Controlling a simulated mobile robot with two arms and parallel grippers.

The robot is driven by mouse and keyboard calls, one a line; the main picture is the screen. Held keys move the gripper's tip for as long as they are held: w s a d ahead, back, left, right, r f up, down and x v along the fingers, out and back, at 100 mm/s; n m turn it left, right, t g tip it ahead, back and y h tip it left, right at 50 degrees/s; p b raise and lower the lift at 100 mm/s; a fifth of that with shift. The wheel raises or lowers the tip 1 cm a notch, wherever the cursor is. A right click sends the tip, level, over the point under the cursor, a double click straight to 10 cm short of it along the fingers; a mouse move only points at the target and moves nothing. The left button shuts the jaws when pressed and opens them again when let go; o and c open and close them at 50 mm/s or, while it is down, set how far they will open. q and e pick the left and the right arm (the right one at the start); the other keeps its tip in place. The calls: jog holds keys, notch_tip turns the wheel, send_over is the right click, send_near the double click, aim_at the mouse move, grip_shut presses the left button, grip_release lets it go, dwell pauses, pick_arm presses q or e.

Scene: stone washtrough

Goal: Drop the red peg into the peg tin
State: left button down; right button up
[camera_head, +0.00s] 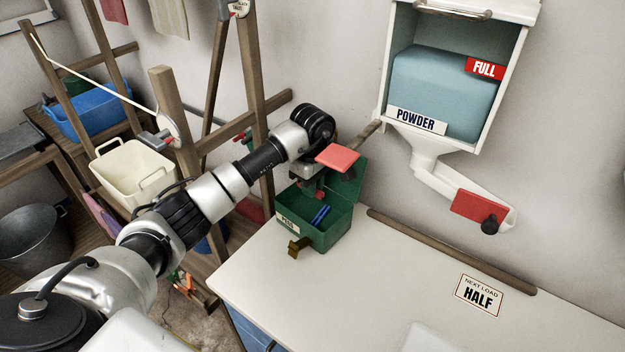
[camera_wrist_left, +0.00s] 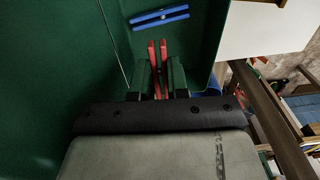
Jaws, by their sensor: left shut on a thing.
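The peg tin (camera_head: 333,237) is an open green box with a "PEGS" label, at the left end of the white worktop. Its lid (camera_head: 347,184) stands raised at the back. My left gripper (camera_head: 313,190) is over the tin's opening, pointing down. It is shut on the red peg (camera_wrist_left: 157,52), whose two prongs stick out past the fingertips in the left wrist view. The peg shows only as a small red bit (camera_head: 319,195) in the head view. A blue peg (camera_wrist_left: 159,18) lies inside the tin, apart from the red one. My right gripper is out of view.
A powder dispenser (camera_head: 439,100) hangs on the wall to the right, with a red-handled chute below. A "HALF" card (camera_head: 479,295) lies on the worktop, which is mostly clear. Wooden racks and a cream tub (camera_head: 133,172) stand left.

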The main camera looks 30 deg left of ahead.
pick_arm(q)
jog(key=shift+f, duration=0.65)
jog(key=c, duration=1)
grip_release()
jog(key=shift+c, duration=0.2)
